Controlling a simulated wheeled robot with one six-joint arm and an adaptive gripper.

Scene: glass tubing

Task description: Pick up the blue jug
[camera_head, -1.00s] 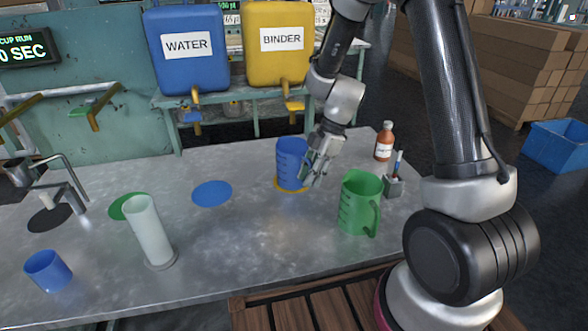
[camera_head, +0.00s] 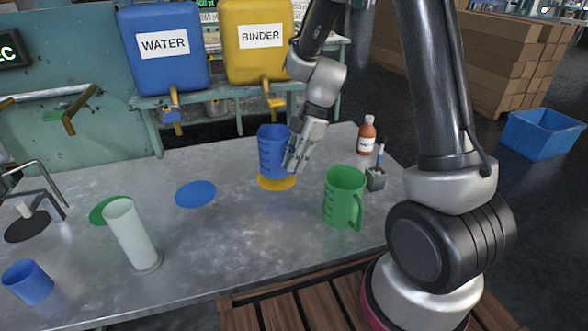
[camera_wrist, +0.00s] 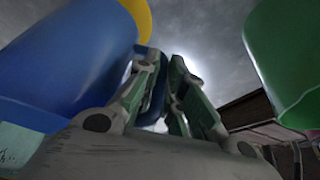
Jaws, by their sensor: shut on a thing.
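The blue jug (camera_head: 273,150) is upright above the yellow disc (camera_head: 278,182) on the grey table, with more of the disc showing below it. My gripper (camera_head: 292,165) is at the jug's right side and is shut on it, at the handle side. The handle itself is mostly hidden by the fingers. In the wrist view the jug (camera_wrist: 65,60) fills the left side, and the gripper fingers (camera_wrist: 160,72) are close together beside it.
A green jug (camera_head: 344,196) stands close to the right of my gripper. A brown bottle (camera_head: 366,135) and a small grey holder (camera_head: 376,179) are behind it. A white cylinder (camera_head: 130,235) and a blue cup (camera_head: 27,283) stand at left. The blue disc (camera_head: 195,194) is bare.

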